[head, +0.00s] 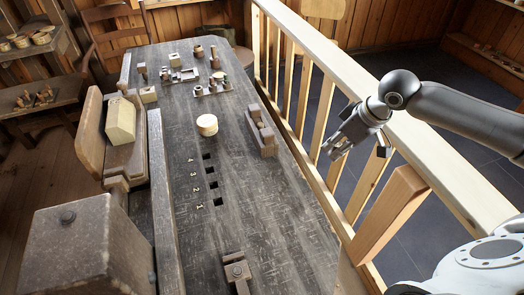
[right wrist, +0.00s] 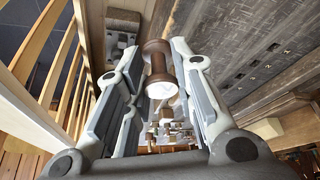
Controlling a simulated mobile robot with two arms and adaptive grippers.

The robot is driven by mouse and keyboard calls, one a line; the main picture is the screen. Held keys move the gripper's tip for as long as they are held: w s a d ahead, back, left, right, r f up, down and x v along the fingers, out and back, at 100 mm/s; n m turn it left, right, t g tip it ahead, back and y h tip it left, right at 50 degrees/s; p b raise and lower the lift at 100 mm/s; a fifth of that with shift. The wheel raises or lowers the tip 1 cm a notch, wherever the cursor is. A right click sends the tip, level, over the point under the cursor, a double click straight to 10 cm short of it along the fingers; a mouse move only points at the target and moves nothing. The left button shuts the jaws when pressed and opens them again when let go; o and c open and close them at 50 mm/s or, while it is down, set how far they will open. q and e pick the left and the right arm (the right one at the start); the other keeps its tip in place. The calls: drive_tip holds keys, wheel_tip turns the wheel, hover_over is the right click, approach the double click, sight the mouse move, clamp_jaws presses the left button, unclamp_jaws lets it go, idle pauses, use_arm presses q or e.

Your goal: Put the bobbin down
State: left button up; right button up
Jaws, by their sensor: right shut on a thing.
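My right gripper (head: 338,147) is out over the pale wooden railing, to the right of the workbench (head: 225,175). In the right wrist view its fingers (right wrist: 157,85) are shut on a brown bobbin (right wrist: 158,60) with flared ends and a pale end face. The bobbin sits between the fingers and is clear of the bench surface. In the head view I cannot make the bobbin out at the gripper. My left gripper is not in view.
The bench has a row of square holes numbered 1 to 4 (head: 213,186). A pale round stack (head: 207,125) and a wooden block holder (head: 262,135) stand nearby. Small turned pieces and trays (head: 212,88) are at the far end. The railing (head: 330,60) runs along the right edge.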

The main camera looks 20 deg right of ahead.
drive_tip(key=w+a+f, duration=0.1)
drive_tip(key=a+f, duration=0.1)
drive_tip(key=a, duration=0.1)
drive_tip(key=w+a+f+p, duration=0.1)
drive_tip(key=w+a+f, duration=0.1)
drive_tip(key=a+f, duration=0.1)
drive_tip(key=w+a+f+p, duration=0.1)
drive_tip(key=w+a+f, duration=0.1)
drive_tip(key=a, duration=0.3)
drive_tip(key=shift+w+f, duration=0.25)
drive_tip(key=shift+f, duration=0.45)
drive_tip(key=f, duration=0.1)
drive_tip(key=a+f+p, duration=0.1)
drive_tip(key=f, duration=0.1)
drive_tip(key=shift+w+f, duration=0.15)
drive_tip(key=shift+f, duration=0.5)
drive_tip(key=shift+f, duration=0.1)
drive_tip(key=o, duration=0.7)
drive_tip(key=v, duration=1.2)
